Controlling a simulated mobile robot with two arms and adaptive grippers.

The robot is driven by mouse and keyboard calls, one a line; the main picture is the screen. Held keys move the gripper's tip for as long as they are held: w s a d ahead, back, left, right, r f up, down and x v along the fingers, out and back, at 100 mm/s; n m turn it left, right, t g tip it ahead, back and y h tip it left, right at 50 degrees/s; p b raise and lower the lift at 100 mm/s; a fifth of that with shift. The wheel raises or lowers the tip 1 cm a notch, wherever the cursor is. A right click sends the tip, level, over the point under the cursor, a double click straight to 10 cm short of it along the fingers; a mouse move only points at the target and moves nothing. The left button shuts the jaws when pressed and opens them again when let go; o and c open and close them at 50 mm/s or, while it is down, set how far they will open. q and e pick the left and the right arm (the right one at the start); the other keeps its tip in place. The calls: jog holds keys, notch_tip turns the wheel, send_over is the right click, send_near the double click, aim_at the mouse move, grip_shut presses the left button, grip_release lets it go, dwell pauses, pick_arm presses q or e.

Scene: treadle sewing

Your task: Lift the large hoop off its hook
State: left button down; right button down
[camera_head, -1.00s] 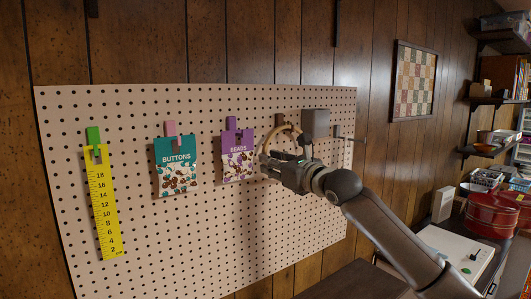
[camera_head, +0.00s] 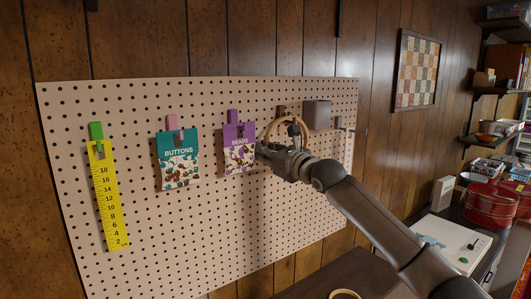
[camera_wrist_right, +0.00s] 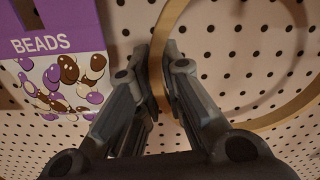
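The large hoop (camera_head: 287,119) is a thin pale-wood ring at the right part of the pegboard, below a brown clip or hook (camera_head: 281,110). My right gripper (camera_head: 262,150) is at the hoop's left side, close to the board. In the right wrist view, the hoop's band (camera_wrist_right: 170,22) runs down between the two fingertips of my right gripper (camera_wrist_right: 156,75), and both pads appear to close on it. The hoop's lower curve (camera_wrist_right: 262,122) shows to the right of the fingers. Whether the hoop still bears on its hook cannot be told. My left gripper is out of view.
The purple beads packet (camera_head: 238,146) hangs just left of my right gripper. A grey block (camera_head: 317,114) stands out from the board right of the hoop. The buttons packet (camera_head: 178,160) and yellow ruler (camera_head: 109,195) hang farther left. Another ring (camera_head: 345,294) lies on the dark table below.

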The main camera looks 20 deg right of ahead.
jog(key=shift+r, duration=0.1)
jog(key=shift+r, duration=1)
jog(key=shift+s+d+f+b, duration=0.1)
jog(key=shift+s+d+b, duration=0.05)
jog(key=shift+s+b, duration=0.2)
jog(key=b+v, duration=0.7)
jog(key=v, duration=0.2)
jog(key=shift+s, duration=0.15)
dwell(0.7)
